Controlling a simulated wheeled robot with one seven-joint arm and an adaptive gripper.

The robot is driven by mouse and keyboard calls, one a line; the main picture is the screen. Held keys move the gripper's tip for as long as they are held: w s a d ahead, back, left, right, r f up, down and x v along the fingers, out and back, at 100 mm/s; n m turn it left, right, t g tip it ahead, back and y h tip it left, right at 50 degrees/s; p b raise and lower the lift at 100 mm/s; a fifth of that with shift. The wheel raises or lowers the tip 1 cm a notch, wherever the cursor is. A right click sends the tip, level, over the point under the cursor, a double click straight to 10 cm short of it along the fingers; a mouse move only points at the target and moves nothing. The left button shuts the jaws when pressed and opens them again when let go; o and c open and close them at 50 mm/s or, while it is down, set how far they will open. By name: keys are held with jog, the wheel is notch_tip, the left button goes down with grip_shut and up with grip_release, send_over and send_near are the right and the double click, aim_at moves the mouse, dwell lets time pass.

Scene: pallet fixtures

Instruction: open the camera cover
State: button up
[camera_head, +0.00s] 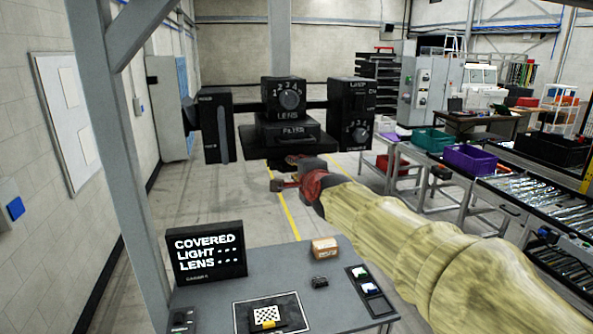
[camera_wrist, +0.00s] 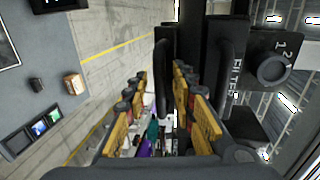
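The black camera unit hangs from a dark rail in the head view, with a numbered LENS dial (camera_head: 289,98) above a FILTER block (camera_head: 293,130) and a flat dark plate (camera_head: 275,147) under them. I cannot tell for sure which part is the cover. The screen (camera_head: 207,253) reads COVERED, LIGHT and LENS. My gripper (camera_head: 290,178) is just below the plate, partly hidden by its own wrist. In the wrist view my gripper (camera_wrist: 162,80) has its orange fingers apart. A dark bar (camera_wrist: 163,72) shows between them, with visible gaps; contact is not clear.
A black box with a handle (camera_head: 215,125) hangs left, and a LAMP box with a dial (camera_head: 352,115) hangs right. A grey post (camera_head: 115,150) stands at left. The table below holds a checkered board (camera_head: 268,316), a small brown box (camera_head: 325,247) and a tray (camera_head: 371,290).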

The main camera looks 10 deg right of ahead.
jog(key=shift+c, duration=1.2)
jog(key=c, duration=0.4)
